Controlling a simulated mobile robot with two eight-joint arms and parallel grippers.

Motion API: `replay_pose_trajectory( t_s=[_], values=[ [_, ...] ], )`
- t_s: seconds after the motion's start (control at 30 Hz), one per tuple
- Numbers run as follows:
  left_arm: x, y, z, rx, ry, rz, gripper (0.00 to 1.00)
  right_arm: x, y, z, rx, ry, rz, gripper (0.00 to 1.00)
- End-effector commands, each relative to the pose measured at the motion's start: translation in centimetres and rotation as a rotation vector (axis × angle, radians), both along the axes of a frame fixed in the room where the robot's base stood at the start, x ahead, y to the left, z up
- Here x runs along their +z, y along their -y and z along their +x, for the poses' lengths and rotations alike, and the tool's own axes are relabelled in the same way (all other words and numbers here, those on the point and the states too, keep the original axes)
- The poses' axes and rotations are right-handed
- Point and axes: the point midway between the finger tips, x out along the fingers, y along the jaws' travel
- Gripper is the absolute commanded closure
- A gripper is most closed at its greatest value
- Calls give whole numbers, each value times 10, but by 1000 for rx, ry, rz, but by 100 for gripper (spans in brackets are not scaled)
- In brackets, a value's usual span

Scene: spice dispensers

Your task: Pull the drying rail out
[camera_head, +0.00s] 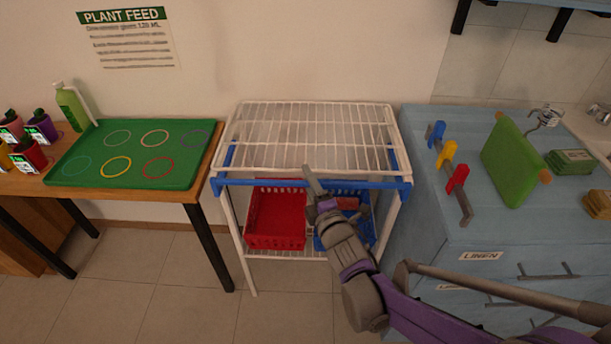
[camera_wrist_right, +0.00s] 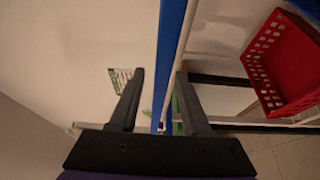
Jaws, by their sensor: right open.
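The drying rail appears to be the blue bar (camera_head: 260,182) along the front of the white wire rack (camera_head: 315,104), just under its top. Blue side pieces run back from its ends. My right gripper (camera_head: 316,188) is at the middle of this bar, its forearm coming from the lower right. In the right wrist view, the open fingers (camera_wrist_right: 160,76) show on either side of the blue bar (camera_wrist_right: 170,50), with gaps visible. I cannot tell how deep the bar lies between them. My left gripper is not in view.
A red basket (camera_head: 276,218) and a blue basket (camera_head: 365,232) stand on the rack's lower shelf. A wooden table with a green mat (camera_head: 95,172) is left. A blue cabinet (camera_head: 430,215) with coloured hooks (camera_head: 449,152) is close right. The floor before the rack is clear.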

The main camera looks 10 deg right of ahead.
Motion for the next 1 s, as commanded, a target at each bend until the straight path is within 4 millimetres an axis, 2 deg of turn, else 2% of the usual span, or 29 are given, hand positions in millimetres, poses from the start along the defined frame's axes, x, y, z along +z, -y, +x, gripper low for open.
replay_pose_trajectory(
  t_s=[0.2, 0.5, 0.77, 1.0],
  values=[
    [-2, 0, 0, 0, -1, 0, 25, 0, -2, 19, 0, 0, 1, 52],
    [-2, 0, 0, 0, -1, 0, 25, 0, -2, 21, -1, -1, 1, 52],
    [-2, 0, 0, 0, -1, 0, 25, 0, -2, 21, -1, -1, 2, 99],
    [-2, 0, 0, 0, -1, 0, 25, 0, -2, 21, -1, -1, 2, 100]
  ],
)
